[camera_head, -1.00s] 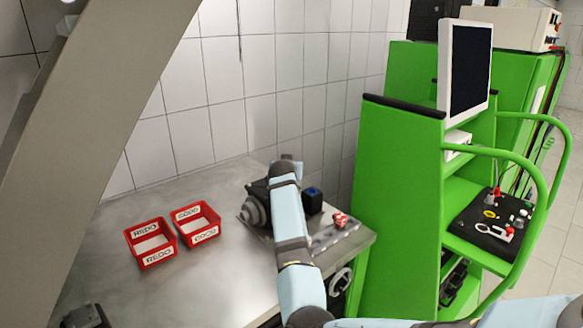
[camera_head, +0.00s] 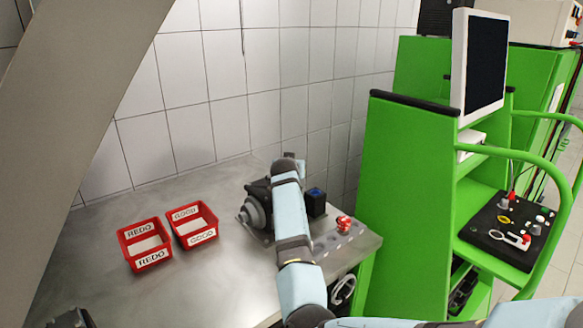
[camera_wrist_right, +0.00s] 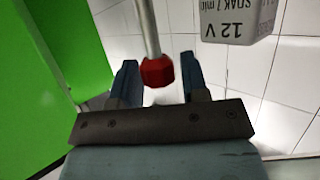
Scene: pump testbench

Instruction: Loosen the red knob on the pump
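The pump (camera_head: 254,213) is a dark unit with a round grey front on the metal bench. My right arm partly covers it in the head view. In the right wrist view the red knob (camera_wrist_right: 157,72) sits at the end of a metal rod. My right gripper (camera_wrist_right: 160,78) is open, with one blue finger on each side of the knob and visible gaps between. In the head view the right gripper's fingers and the knob are hidden behind my arm.
Red REDO (camera_head: 147,254) and GOOD (camera_head: 197,234) bins stand left of the pump. A dark block with a blue top (camera_head: 316,203) and a small red-and-white part (camera_head: 344,224) are to its right. A green cabinet (camera_head: 408,190) borders the bench. A "12 V" block (camera_wrist_right: 235,22) is close by.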

